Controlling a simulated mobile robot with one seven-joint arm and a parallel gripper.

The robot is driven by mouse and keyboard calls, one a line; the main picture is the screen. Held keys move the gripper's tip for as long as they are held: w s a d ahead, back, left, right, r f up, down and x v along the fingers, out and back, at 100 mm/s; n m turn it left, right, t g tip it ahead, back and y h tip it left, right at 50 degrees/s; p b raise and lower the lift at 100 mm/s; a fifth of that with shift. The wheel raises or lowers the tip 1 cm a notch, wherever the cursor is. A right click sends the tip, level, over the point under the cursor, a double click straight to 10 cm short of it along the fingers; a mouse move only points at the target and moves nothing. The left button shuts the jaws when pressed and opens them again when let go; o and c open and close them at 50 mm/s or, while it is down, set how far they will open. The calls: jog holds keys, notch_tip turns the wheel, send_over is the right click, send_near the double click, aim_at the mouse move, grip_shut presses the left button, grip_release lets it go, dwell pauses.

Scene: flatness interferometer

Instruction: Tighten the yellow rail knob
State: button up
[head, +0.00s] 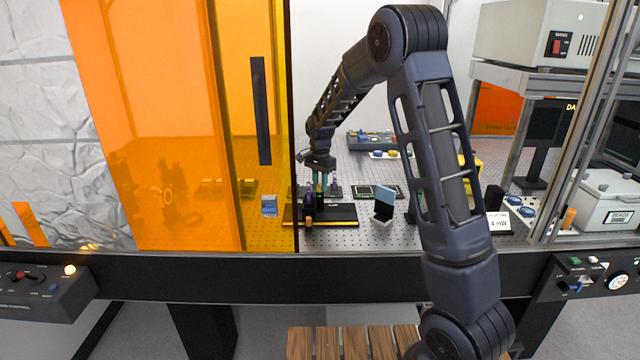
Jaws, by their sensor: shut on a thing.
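My gripper (319,188) reaches down through the open enclosure front to the black rail plate (340,212) with the yellow front edge. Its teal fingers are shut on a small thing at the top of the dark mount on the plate. This appears to be the yellow rail knob, but the fingers cover it and it is too small to make out clearly. A dark purple mount (308,201) with a small orange-brown end (308,221) stands at the plate's left part, close beside the fingers.
An orange see-through panel (150,120) covers the left side of the bench. A blue-and-white box (269,206) stands left. Behind are a green board (378,190) and a grey unit (370,140).

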aim_at(320, 185)
dwell(0.3)
jog(key=o, duration=1)
notch_tip(320, 185, up, 11)
jog(key=shift+f, duration=0.1)
